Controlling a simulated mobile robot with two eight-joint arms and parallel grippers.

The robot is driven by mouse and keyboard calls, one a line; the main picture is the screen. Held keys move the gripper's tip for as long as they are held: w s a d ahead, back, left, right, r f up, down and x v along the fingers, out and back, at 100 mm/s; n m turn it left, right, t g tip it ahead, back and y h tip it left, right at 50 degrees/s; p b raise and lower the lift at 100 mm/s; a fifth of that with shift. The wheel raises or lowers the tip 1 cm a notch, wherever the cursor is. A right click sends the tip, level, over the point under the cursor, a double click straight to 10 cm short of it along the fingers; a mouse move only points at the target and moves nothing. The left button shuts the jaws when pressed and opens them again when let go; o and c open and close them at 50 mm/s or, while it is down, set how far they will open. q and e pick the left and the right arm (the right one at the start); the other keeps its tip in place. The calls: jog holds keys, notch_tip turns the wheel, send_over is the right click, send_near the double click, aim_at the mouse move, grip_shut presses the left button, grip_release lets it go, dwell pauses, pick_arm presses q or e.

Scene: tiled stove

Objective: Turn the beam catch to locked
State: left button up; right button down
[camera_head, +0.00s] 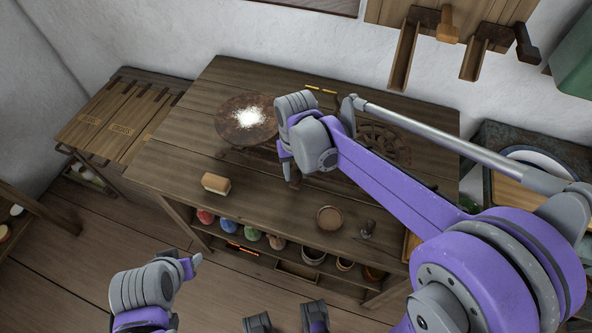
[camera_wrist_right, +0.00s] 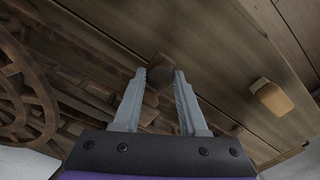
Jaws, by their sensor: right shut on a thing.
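My right gripper (camera_head: 291,172) reaches down over the middle of the wooden table from the right. In the right wrist view, its two fingers (camera_wrist_right: 160,76) are closed on a small brown wooden knob (camera_wrist_right: 160,64), which looks like the beam catch. The knob's lower part and the catch's position are hard to make out. In the head view the arm and fingers hide most of it. My left gripper (camera_head: 192,264) is in front of the table at lower left, apart from everything; its jaw opening is unclear.
A dark round pan (camera_head: 234,131) with white powder stands left of my right gripper. An openwork round piece (camera_head: 389,145) lies behind my right forearm. A tan block (camera_head: 216,184), a small bowl (camera_head: 329,218) and a stamp-like piece (camera_head: 367,229) sit near the table's front. Coloured jars fill the shelf below.

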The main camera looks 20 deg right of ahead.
aim_at(296, 175)
jog(key=shift+c, duration=2.2)
grip_release()
notch_tip(296, 175, up, 11)
jog(key=shift+p, duration=0.45)
jog(key=shift+f, duration=0.1)
